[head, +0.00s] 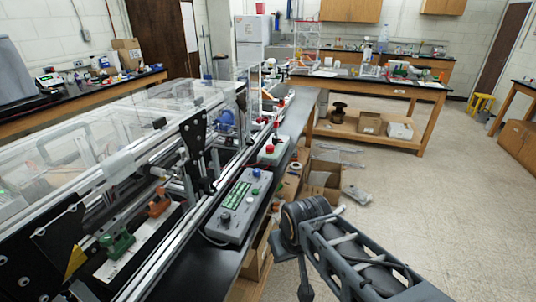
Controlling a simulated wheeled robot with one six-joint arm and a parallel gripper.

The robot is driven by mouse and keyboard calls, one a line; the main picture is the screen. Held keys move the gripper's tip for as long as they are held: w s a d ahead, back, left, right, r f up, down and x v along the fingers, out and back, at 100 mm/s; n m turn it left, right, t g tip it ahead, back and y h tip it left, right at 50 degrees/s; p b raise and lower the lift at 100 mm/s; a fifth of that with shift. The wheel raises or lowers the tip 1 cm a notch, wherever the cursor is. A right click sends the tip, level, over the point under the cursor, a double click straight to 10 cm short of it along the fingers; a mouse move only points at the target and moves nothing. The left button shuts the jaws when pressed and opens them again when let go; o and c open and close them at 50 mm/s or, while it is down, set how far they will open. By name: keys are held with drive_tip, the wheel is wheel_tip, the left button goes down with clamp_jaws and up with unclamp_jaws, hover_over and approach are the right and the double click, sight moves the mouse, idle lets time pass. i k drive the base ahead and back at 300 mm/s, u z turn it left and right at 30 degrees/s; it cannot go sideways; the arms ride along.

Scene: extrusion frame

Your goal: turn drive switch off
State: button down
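A grey control box (238,206) lies on the dark ledge along the front of the extrusion frame. It has a green label panel (238,194), a blue button (256,172), a dark knob (225,216) and other small controls. Which control is the drive switch, and its position, are too small to tell. My dark arm reaches in from the lower right, to the right of the box and apart from it. I cannot make out the fingers of my gripper in the head view.
A smaller box with a red button (270,148) stands farther along the ledge. Clear covers (90,140) and metal rails lie left of the control box. Cardboard boxes (325,178) sit beside the frame. The floor (430,190) to the right is mostly clear.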

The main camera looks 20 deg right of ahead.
sight(276, 141)
drive_tip(key=z, duration=1.5)
drive_tip(key=i, duration=2.9)
drive_tip(key=u, duration=4.15)
